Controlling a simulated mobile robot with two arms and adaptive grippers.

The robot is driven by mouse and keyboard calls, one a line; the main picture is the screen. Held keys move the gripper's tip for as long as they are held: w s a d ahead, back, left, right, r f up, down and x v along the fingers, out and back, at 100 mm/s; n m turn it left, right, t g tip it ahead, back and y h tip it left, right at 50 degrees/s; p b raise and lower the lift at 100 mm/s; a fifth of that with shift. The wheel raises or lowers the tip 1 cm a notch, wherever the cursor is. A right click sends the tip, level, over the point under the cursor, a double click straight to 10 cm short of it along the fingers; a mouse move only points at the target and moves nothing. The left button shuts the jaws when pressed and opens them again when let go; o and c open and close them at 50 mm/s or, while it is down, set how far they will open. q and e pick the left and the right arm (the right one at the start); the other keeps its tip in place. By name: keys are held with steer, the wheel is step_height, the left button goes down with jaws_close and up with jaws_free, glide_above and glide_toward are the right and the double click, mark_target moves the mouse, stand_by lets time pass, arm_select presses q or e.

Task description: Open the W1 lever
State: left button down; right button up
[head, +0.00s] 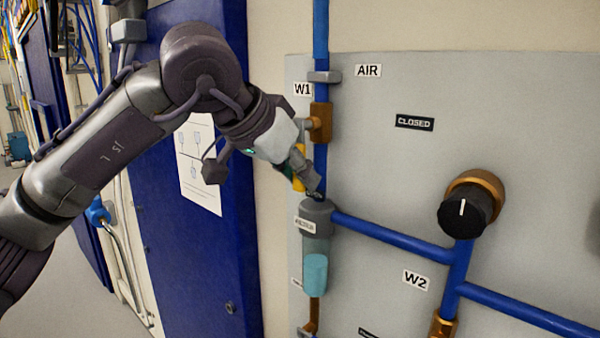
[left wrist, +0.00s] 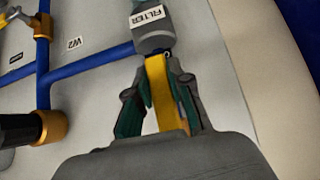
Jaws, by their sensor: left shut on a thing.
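The W1 valve (head: 320,122) is a brass body on the vertical blue pipe, beside the W1 label (head: 302,89). Its yellow lever (head: 299,171) hangs below it, roughly along the pipe and partly hidden by my gripper. My left gripper (head: 308,183) is shut on this lever. In the left wrist view the yellow lever (left wrist: 160,88) runs between the two fingers of my left gripper (left wrist: 160,95), with its end near the grey filter head. My right gripper is not in view.
The filter (head: 316,218) sits just below my gripper. A black round knob (head: 467,208) on a brass base is to the right. Blue pipes (head: 390,236) cross the grey panel (head: 520,110). A CLOSED plate (head: 414,122) and a W2 label (head: 416,281) are on it.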

arm_select(q)
steer(key=c, duration=1)
jaws_free()
steer(key=shift+a, duration=0.1)
steer(key=shift+c, duration=0.2)
steer(key=v, duration=1.2)
steer(key=shift+w, duration=0.1)
